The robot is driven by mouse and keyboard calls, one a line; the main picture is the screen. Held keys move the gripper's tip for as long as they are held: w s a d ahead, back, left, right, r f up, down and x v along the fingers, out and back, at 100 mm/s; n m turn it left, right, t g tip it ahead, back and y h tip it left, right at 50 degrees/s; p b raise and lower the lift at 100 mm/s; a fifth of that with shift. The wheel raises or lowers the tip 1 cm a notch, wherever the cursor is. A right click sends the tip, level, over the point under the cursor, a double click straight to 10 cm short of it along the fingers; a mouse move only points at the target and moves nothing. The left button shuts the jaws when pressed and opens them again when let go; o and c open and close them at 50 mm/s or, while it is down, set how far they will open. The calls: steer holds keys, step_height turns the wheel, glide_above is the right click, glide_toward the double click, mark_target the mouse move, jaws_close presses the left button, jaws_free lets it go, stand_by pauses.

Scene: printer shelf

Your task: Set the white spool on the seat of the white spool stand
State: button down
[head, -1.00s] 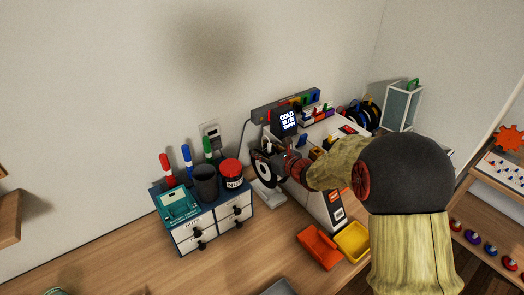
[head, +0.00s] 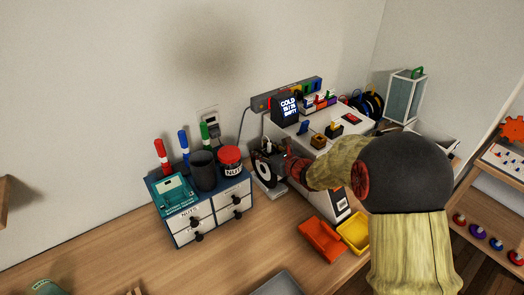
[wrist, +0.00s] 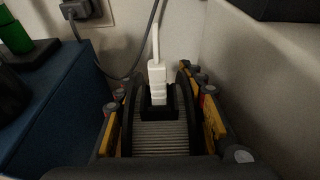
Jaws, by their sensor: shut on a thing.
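The white spool (wrist: 160,138), with black flanges and pale grey-white windings, is held between the yellow-padded fingers of my gripper (wrist: 160,125). In the head view the spool (head: 262,171) shows as a black disc with a pale centre, at the tip of my gripper (head: 284,166). A white base (head: 268,190), apparently of the white spool stand, shows just below it on the desk. A white upright piece (wrist: 156,80) stands behind the spool's hub in the wrist view. The seat is hidden, and I cannot tell whether the spool touches it.
A blue drawer cabinet (head: 205,216) with pens, a dark cup and a red jar (head: 230,158) stands close on the left. The printer (head: 328,165) stands close on the right. Orange (head: 320,238) and yellow (head: 354,232) bins sit in front. A cable hangs by the wall outlet (wrist: 82,10).

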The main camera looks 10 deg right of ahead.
steer(key=shift+f+b, duration=0.4)
steer(key=shift+b, duration=0.1)
steer(key=c, duration=1.3)
jaws_free()
steer(key=shift+c, duration=0.2)
steer(key=shift+o, duration=1.4)
steer(key=shift+f, duration=0.15)
